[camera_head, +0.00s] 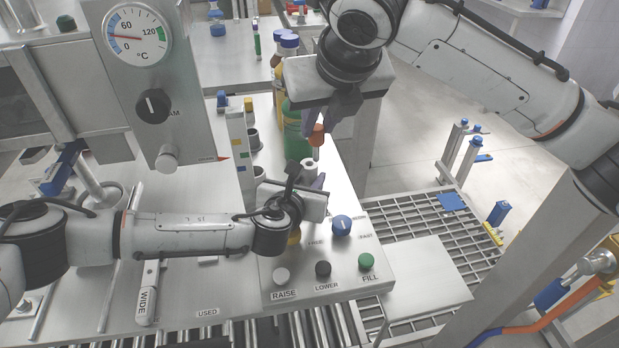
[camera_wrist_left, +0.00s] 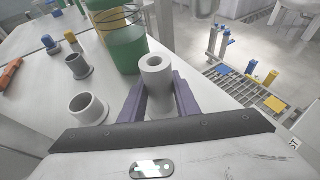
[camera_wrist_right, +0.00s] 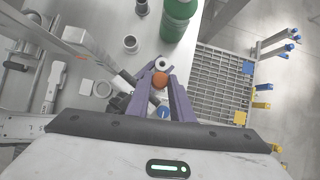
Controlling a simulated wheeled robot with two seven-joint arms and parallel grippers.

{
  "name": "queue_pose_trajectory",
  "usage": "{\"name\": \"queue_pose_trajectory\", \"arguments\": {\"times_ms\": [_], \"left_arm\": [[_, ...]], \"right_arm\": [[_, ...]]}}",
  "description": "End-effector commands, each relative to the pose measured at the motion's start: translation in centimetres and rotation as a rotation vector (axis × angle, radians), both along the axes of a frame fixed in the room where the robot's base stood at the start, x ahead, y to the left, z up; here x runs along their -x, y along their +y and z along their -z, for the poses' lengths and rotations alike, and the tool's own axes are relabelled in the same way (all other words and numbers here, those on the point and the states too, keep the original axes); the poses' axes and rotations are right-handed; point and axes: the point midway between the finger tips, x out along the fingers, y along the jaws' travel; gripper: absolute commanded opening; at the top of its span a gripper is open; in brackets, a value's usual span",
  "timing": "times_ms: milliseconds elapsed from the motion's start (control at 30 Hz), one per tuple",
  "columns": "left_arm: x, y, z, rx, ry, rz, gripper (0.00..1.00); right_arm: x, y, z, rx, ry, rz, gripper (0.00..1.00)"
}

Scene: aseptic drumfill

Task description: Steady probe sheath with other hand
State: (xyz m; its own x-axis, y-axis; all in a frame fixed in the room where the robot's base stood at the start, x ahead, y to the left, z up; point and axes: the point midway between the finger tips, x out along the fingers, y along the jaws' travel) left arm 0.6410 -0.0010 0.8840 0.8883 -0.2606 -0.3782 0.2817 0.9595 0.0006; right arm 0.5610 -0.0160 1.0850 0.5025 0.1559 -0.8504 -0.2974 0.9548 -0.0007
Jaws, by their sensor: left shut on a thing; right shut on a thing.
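The probe sheath (camera_head: 309,164) is a pale grey tube with a round open top. It stands upright in the left wrist view (camera_wrist_left: 157,75), between the purple fingers of my left gripper (camera_wrist_left: 158,95), which are shut on it. In the head view my left gripper (camera_head: 314,186) is low over the panel. My right gripper (camera_head: 326,124) is above it, shut on an orange-handled probe (camera_head: 316,136), also seen in the right wrist view (camera_wrist_right: 160,80). The probe appears just above the sheath opening (camera_wrist_right: 161,63); its lower tip is hard to make out.
A green container (camera_head: 293,128) stands behind the sheath. Two grey cups (camera_wrist_left: 88,108) (camera_wrist_left: 77,66) are beside it. The panel has a blue knob (camera_head: 341,224) and a green FILL button (camera_head: 366,261). A metal grating (camera_head: 410,190) lies to the right.

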Motion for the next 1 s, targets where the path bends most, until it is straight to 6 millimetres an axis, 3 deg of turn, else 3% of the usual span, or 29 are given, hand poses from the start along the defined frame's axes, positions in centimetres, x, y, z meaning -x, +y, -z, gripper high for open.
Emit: {"name": "queue_pose_trajectory", "arguments": {"times_ms": [33,467,500,600,1000], "left_arm": [[0.36,0.18,0.93,-0.005,0.016,-0.001,0.00],[0.36,0.18,0.93,-0.005,0.016,-0.001,0.00],[0.35,0.18,0.92,-0.005,0.016,-0.001,0.35],[0.32,0.17,0.83,-0.005,0.014,-0.001,0.51],[0.73,0.28,0.32,-0.003,0.009,-0.001,0.51]], "right_arm": [[0.34,-0.11,-0.18,0.000,-0.002,-0.001,0.00],[1.22,-0.30,-0.56,0.001,0.000,0.001,0.00],[1.21,-0.29,-0.57,0.001,0.000,0.001,0.00],[1.21,-0.29,-0.56,0.001,0.000,0.001,0.00],[1.20,-0.28,-0.57,0.001,0.000,0.001,0.00]]}}
